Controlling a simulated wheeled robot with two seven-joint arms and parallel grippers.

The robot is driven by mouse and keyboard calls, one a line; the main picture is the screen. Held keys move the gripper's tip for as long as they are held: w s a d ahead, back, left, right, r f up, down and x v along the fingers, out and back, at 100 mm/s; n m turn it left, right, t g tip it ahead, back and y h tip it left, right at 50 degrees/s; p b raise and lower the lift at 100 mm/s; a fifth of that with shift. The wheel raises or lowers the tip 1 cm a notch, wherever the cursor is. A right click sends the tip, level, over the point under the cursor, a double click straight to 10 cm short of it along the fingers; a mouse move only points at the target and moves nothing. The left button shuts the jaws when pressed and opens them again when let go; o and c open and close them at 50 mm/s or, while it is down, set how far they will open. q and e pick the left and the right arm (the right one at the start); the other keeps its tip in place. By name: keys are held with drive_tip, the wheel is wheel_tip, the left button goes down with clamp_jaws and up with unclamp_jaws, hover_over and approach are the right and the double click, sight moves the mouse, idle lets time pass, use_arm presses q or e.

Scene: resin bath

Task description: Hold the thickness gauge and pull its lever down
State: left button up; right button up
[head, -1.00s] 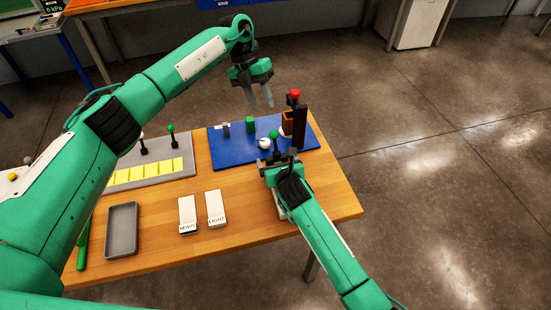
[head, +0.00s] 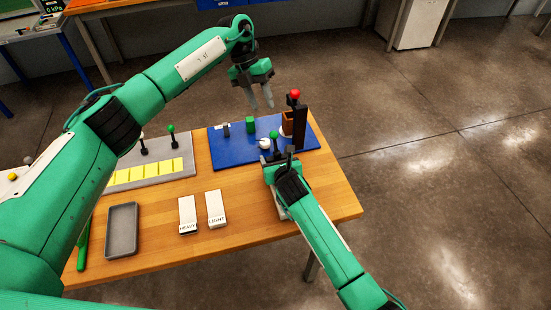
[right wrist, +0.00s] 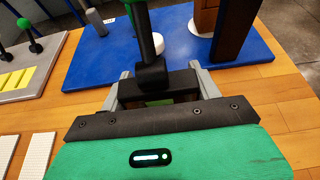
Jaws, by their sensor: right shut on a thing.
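A black block with an upright black lever and a green knob (head: 274,134), which I take for the thickness gauge, is at the front right of the blue mat. In the right wrist view its block (right wrist: 155,87) sits between the two grey fingers of my right gripper (right wrist: 160,80), which is shut on it. The lever (right wrist: 147,40) rises above the fingers. In the head view my right gripper (head: 279,160) partly hides the block.
The blue mat (head: 228,155) also holds a tall black post with a red knob (head: 295,94), a brown block (head: 287,121), a green block (head: 251,125) and a white round thing (head: 263,143). A grey tray (head: 121,230) and two white blocks labelled HEAVY (head: 187,212) and LIGHT (head: 215,206) lie left.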

use_arm(q)
drive_tip(key=shift+f, duration=0.2)
drive_tip(key=c, duration=0.5)
drive_tip(key=a+f+m+h, duration=0.1)
drive_tip(key=f, duration=0.2)
drive_tip(key=f+m+t+h, duration=0.1)
drive_tip(key=f, duration=0.2)
drive_tip(key=a+f+m+t, duration=0.1)
drive_tip(key=f+m, duration=0.1)
drive_tip(key=f, duration=0.2)
drive_tip(key=shift+s+a+h, duration=0.3)
drive_tip(key=shift+s+h, duration=0.1)
clamp_jaws()
drive_tip(key=s+a+f+m+t+h, duration=0.1)
drive_tip(key=s+a+m+t+h, duration=0.3)
drive_tip(key=m+t, duration=0.7)
drive_tip(key=shift+s+a+m+h, duration=0.3)
drive_tip(key=shift+s+a+m, duration=0.35)
drive_tip(key=shift+m, duration=0.75)
